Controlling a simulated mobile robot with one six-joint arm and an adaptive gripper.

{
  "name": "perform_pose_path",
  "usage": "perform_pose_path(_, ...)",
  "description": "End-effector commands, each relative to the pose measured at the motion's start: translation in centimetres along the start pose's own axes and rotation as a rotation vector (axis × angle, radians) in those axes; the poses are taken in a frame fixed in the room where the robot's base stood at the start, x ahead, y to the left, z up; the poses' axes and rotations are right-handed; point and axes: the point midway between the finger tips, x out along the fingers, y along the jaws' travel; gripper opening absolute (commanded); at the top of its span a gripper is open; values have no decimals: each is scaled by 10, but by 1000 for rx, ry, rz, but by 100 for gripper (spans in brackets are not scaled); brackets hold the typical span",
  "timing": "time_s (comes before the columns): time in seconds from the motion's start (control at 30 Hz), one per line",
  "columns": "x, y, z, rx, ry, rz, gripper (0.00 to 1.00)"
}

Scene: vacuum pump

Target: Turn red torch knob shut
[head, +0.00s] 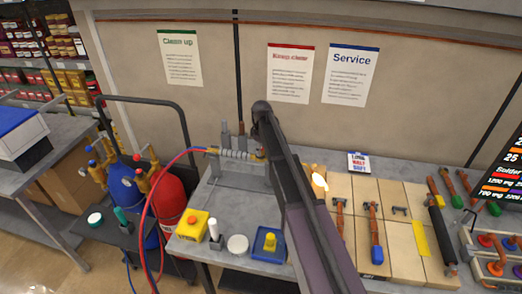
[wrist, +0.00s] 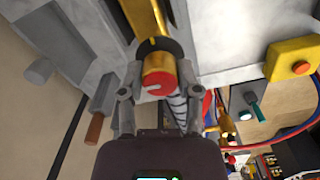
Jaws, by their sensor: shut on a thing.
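In the wrist view the red knob (wrist: 158,80), with a pale mark on its face, sits at the end of the brass torch body (wrist: 146,20), by a dark collar. My gripper (wrist: 158,84) has one finger on each side of the knob and is shut on it. In the head view the torch (head: 213,151) lies level on a grey stand, with red and blue hoses at its left end. My arm crosses in front of the stand there; the knob and my fingertips cannot be made out.
A yellow box with a red button (head: 190,226), a white round tin (head: 238,245) and a blue tray (head: 268,246) stand at the bench front. A bright flame-like glow (head: 320,182) shows right of my arm. Red (head: 168,200) and blue (head: 124,187) cylinders stand left.

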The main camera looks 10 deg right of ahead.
Motion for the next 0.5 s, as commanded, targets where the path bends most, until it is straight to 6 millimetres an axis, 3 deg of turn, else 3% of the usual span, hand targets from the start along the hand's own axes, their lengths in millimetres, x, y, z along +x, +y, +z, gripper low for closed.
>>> perform_pose_path(0.5,0,0,0,263,0,0,0)
